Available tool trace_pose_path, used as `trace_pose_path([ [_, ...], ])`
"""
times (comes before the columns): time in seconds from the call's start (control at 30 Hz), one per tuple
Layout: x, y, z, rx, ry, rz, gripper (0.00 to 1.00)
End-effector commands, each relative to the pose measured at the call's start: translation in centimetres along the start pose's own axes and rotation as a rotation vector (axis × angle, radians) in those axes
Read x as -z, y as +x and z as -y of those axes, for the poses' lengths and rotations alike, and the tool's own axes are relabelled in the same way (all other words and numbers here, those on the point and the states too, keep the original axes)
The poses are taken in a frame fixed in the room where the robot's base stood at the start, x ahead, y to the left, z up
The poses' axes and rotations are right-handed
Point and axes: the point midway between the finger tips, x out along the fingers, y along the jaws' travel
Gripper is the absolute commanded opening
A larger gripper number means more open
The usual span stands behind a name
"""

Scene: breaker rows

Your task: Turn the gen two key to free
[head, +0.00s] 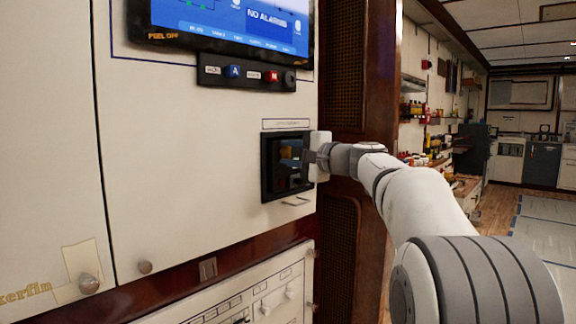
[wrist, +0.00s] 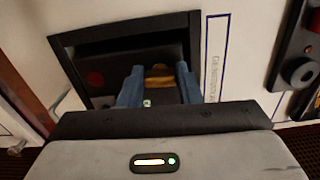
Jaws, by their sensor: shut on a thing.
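A dark recessed box (head: 268,180) is set in the cream panel; it also shows in the wrist view (wrist: 65,40). My gripper (wrist: 160,85) reaches into this box from the right in the head view. In the wrist view its two blue fingers stand on either side of a small brass-coloured piece, the key (wrist: 158,75), and are shut on it. The key's base and its exact angle are hidden by the fingers and shadow. A label (wrist: 215,60) in a blue frame runs beside the box; its text is only partly readable.
A dark red round spot (wrist: 95,79) shows inside the box. A black button strip (head: 246,74) sits above, under a blue screen (head: 235,20). A small handle (head: 296,202) is below the box. A wooden post (head: 350,80) stands to the right.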

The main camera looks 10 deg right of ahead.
Motion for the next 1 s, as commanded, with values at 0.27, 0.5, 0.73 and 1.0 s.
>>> trace_pose_path([
  [0.27,-0.01,0.09,-0.63,-0.009,-0.058,0.005,0.08],
  [0.5,-0.01,0.10,-0.58,-0.010,-0.064,0.005,0.08],
  [0.73,0.01,0.10,-0.58,-0.009,-0.063,0.005,0.34],
  [1.0,0.01,0.05,-0.31,-0.005,-0.064,0.003,0.53],
])
